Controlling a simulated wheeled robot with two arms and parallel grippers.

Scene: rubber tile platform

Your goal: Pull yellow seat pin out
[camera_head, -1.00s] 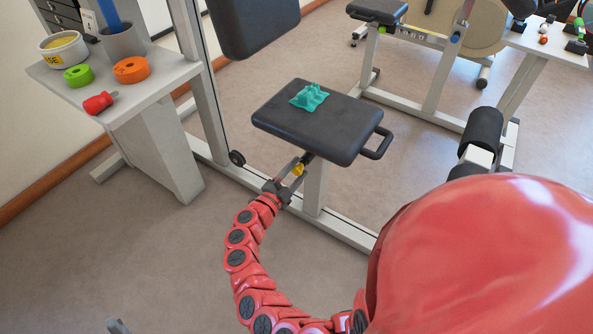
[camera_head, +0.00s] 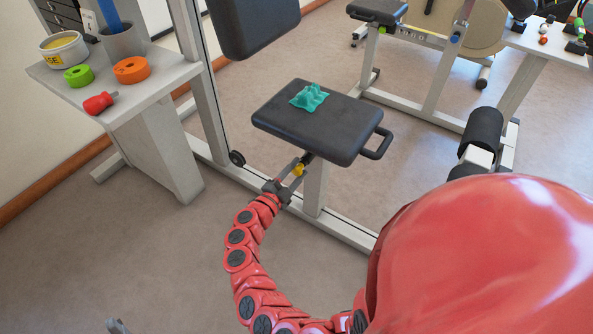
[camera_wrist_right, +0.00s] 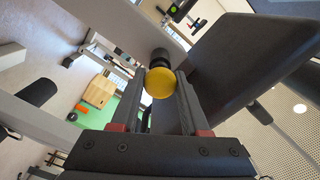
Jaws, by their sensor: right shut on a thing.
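The yellow seat pin (camera_head: 299,170) has a round knob and sits at the post just under the black seat (camera_head: 320,122). My right gripper (camera_head: 297,167) reaches up to it from the lower left and is shut on the knob. In the right wrist view the yellow knob (camera_wrist_right: 160,83) lies between the two fingers, with a dark collar (camera_wrist_right: 159,58) behind it against the grey post. The pin's shaft is hidden. A small grey tip at the bottom left of the head view may be part of my left gripper; its jaws do not show.
A teal cloth (camera_head: 309,97) lies on the seat. A black handle (camera_head: 378,143) juts from the seat's right side. A white shelf (camera_head: 150,88) at left holds tape rolls, a red screwdriver and containers. The floor left of my right arm is clear.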

